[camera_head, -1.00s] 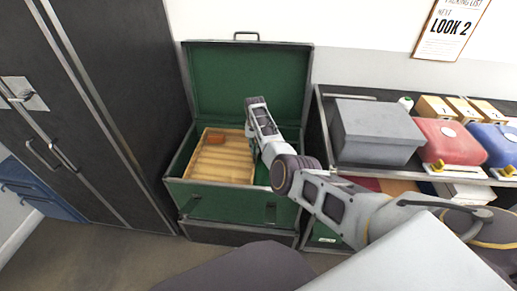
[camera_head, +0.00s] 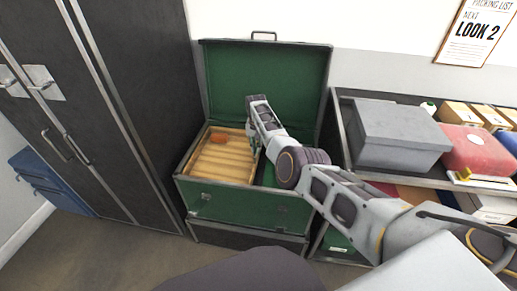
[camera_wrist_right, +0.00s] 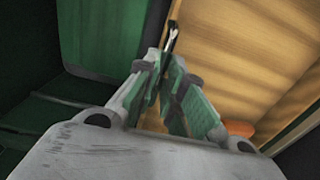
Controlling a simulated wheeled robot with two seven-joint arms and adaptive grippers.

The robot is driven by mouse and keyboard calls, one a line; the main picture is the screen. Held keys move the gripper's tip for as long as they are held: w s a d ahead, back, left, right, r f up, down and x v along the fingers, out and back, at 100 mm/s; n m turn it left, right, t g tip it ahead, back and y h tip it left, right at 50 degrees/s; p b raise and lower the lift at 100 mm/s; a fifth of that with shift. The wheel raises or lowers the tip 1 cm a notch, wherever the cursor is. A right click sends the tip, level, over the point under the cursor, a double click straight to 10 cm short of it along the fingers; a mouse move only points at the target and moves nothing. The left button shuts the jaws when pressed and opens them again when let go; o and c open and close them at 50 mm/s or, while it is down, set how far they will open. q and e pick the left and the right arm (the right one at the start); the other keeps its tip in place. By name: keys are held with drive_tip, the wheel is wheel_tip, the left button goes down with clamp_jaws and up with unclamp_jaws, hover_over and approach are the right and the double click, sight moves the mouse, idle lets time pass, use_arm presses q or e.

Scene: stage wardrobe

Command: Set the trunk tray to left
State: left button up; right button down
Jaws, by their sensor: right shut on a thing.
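The open green trunk (camera_head: 245,205) stands against the wall with its lid raised. The wooden trunk tray (camera_head: 218,160), with ribbed slats, lies inside at the trunk's left side, close to the left wall. My right gripper (camera_head: 256,150) reaches down into the trunk and is shut at the tray's right edge. In the right wrist view, its green-padded fingers (camera_wrist_right: 168,80) close around a small dark piece at the tray's (camera_wrist_right: 250,55) edge. The exact contact is partly hidden by the fingers. My left gripper is not in view.
A small orange-brown block (camera_head: 220,138) lies in the tray's back. A dark wardrobe (camera_head: 110,110) stands left of the trunk. A rack to the right holds a grey box (camera_head: 400,135) and a red case (camera_head: 475,150). The trunk's right side is open beside the tray.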

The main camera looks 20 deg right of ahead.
drive_tip(key=shift+w+a+r, duration=0.1)
drive_tip(key=shift+w+r, duration=0.05)
drive_tip(key=shift+w, duration=0.05)
idle(0.3)
drive_tip(key=c, duration=1.5)
unclamp_jaws()
drive_tip(key=shift+w+a, duration=0.1)
drive_tip(key=shift+a, duration=0.05)
drive_tip(key=shift+r, duration=5.95)
